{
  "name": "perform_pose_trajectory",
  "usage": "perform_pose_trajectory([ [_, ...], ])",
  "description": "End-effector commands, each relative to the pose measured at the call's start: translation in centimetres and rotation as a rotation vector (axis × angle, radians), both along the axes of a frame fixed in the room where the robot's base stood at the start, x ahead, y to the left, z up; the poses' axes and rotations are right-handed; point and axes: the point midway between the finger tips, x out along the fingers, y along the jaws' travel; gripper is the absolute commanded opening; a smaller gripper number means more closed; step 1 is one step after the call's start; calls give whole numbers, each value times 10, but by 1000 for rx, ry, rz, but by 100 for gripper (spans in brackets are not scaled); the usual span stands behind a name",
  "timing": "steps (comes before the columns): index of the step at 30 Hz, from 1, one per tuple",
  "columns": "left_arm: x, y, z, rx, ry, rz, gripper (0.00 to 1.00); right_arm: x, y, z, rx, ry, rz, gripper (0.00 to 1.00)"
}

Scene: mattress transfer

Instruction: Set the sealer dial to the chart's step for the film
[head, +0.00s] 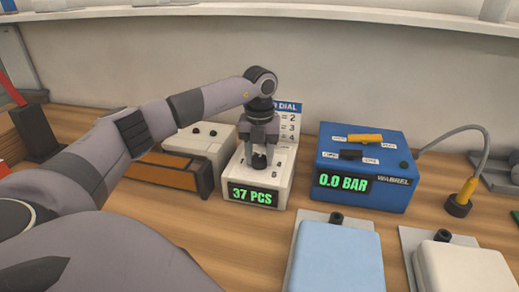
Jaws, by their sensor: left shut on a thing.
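A white box (239,188) stands mid-bench, its green display (253,195) reading "37 PCS". My left gripper (259,153) points down over its top and is shut on the black dial (259,162). The fingers hide most of the dial, so I cannot read its setting. A chart (290,121) with a blue header ending in "DIAL" stands behind the box. Rows ending in "= 2", "= 3" and "= 4" show; my arm hides its left part, including the film names. My right gripper is not in view.
Right of the white box is a blue unit (398,196) reading "0.0 BAR", with a yellow lever (364,138) and a hose (487,150). A light-blue pad (335,262) and a white pad (462,270) lie in front. An orange-brown box (165,172) is at left.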

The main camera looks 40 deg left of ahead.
Motion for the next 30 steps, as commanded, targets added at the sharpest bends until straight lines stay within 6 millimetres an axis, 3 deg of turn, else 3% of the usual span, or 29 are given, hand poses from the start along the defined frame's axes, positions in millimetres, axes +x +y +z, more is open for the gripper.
perform_pose_trajectory([
  [3, 0, 1, 5, 0, -3, 111, 13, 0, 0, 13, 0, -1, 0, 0],
  [15, 1, 1, 4, 0, -4, 423, 13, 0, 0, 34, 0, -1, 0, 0],
  [30, 1, 2, 2, 2, -8, 572, 13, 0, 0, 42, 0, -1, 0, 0],
])
